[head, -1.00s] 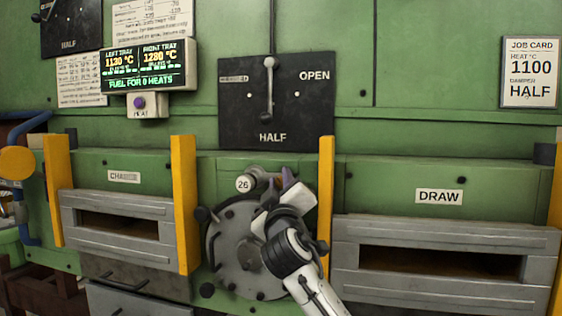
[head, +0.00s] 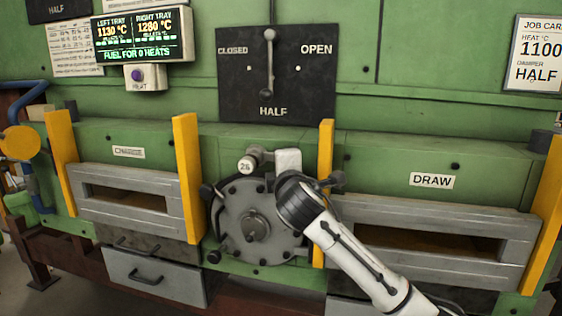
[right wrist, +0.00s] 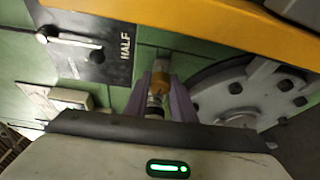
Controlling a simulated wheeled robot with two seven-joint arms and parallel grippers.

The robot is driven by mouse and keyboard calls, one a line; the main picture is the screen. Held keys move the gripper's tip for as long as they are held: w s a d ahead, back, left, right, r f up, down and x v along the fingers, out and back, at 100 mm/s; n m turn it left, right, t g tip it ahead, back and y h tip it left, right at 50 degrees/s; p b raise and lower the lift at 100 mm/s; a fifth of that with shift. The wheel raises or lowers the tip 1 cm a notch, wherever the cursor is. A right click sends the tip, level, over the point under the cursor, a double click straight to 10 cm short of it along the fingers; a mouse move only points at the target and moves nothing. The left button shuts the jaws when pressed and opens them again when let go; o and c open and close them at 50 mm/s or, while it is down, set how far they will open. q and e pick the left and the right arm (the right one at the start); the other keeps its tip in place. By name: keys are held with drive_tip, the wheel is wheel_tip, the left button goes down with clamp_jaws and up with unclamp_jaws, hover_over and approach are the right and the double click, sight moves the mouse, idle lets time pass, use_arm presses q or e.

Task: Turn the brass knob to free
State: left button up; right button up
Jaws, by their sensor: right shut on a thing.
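The brass knob (right wrist: 159,79) shows in the right wrist view between the two purple fingers of my right gripper (right wrist: 158,92), which is shut on it. In the head view my right gripper (head: 283,161) is at the top of the round grey furnace hatch, by a short fitting with a round "26" tag (head: 247,165). My arm and gripper hide much of the knob there, so its turn position cannot be read. My left gripper is not in view.
The hatch (head: 250,222) has bolts around its rim. Yellow posts (head: 187,178) stand on both sides. Slotted grey doors flank it, one labelled DRAW (head: 432,180). Above is the black damper plate (head: 240,95), its lever upright. A display (head: 142,37) hangs at upper left.

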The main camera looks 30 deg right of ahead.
drive_tip(key=shift+f+n+g, duration=0.15)
drive_tip(key=shift+n+g, duration=0.35)
drive_tip(key=shift+n, duration=0.2)
drive_tip(key=o, duration=1)
drive_tip(key=b+v, duration=0.1)
drive_tip(key=v, duration=0.9)
drive_tip(key=shift+s, duration=0.2)
